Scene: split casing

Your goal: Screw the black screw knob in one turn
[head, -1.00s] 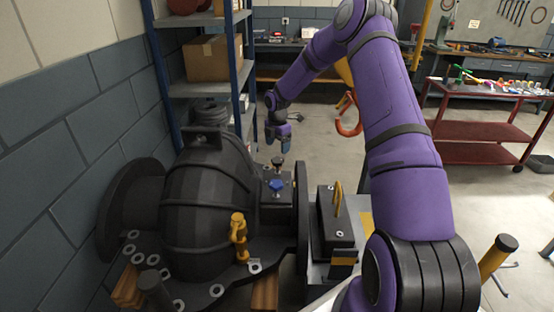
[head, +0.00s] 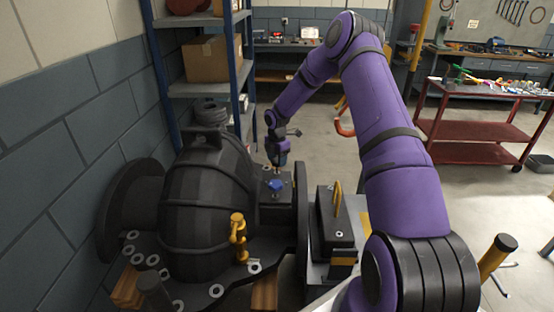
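The black screw knob is largely hidden behind my gripper on top of the dark block of the casing (head: 205,215). A blue knob (head: 276,186) stands on the same block, just in front of it. My gripper (head: 277,162) points down at the black knob's place, with its fingertips at about knob height. The fingers are too small and dark here to tell whether they are open or closed around the knob.
A yellow fitting (head: 238,238) stands on the casing's front flange. A dark box with a yellow handle (head: 338,205) is to the right. A blue-framed shelf (head: 200,88) stands behind the casing. A red cart (head: 480,125) is at the far right.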

